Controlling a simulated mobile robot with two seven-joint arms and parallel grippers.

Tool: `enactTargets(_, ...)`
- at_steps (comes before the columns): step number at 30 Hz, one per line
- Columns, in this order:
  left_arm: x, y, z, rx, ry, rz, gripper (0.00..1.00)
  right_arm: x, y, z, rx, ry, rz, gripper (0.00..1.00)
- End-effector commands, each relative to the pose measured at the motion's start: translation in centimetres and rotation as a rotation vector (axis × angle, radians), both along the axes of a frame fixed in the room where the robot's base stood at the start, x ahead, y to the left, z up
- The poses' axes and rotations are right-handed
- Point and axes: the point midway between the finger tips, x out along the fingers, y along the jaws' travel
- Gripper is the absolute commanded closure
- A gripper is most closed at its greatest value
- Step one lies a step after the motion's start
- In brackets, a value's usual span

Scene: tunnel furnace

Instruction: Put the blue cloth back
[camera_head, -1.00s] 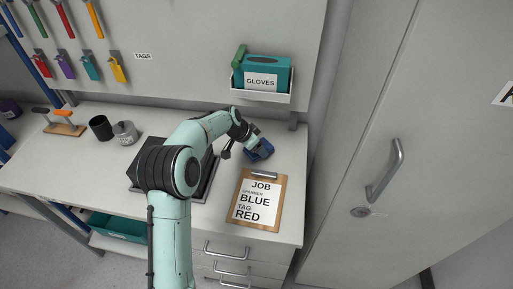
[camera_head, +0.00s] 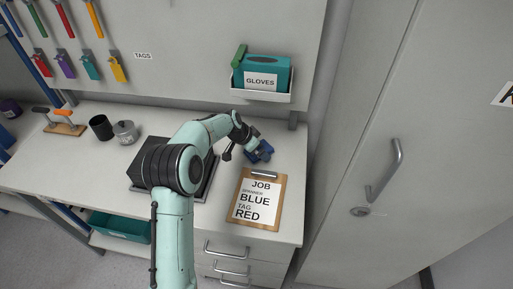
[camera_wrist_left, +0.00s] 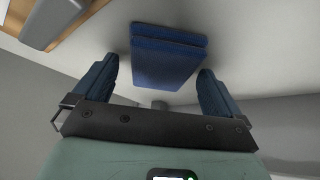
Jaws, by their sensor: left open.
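The blue cloth (camera_wrist_left: 168,60) is a folded, layered dark-blue piece lying on the pale bench top. In the left wrist view it sits between and just beyond my fingertips, with a gap on each side. In the head view the cloth (camera_head: 266,149) is partly hidden by my left gripper (camera_head: 256,153), whose blue fingers are hard to tell from it. My left gripper (camera_wrist_left: 158,70) is open, with nothing held. My right gripper is not in view.
A clipboard (camera_head: 277,213) reading JOB, BLUE, RED lies just in front of the cloth. A glove box (camera_head: 265,73) stands in a wall tray behind. A dark box (camera_head: 150,157) is under my left arm. A mug (camera_head: 101,128) and lidded pot (camera_head: 125,132) stand left.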

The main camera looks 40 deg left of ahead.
Motion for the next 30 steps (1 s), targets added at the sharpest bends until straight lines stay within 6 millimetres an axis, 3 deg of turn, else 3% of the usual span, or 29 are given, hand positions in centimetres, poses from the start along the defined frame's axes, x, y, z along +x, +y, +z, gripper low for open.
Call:
enactTargets(18, -5.2, 1.5, 9.7, 0.001, -0.002, 0.001, 0.01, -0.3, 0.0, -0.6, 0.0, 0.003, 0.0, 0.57)
enactTargets(30, -5.7, 1.6, 10.6, 0.001, -0.001, 0.0, 0.01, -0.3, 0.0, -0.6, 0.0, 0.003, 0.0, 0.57)
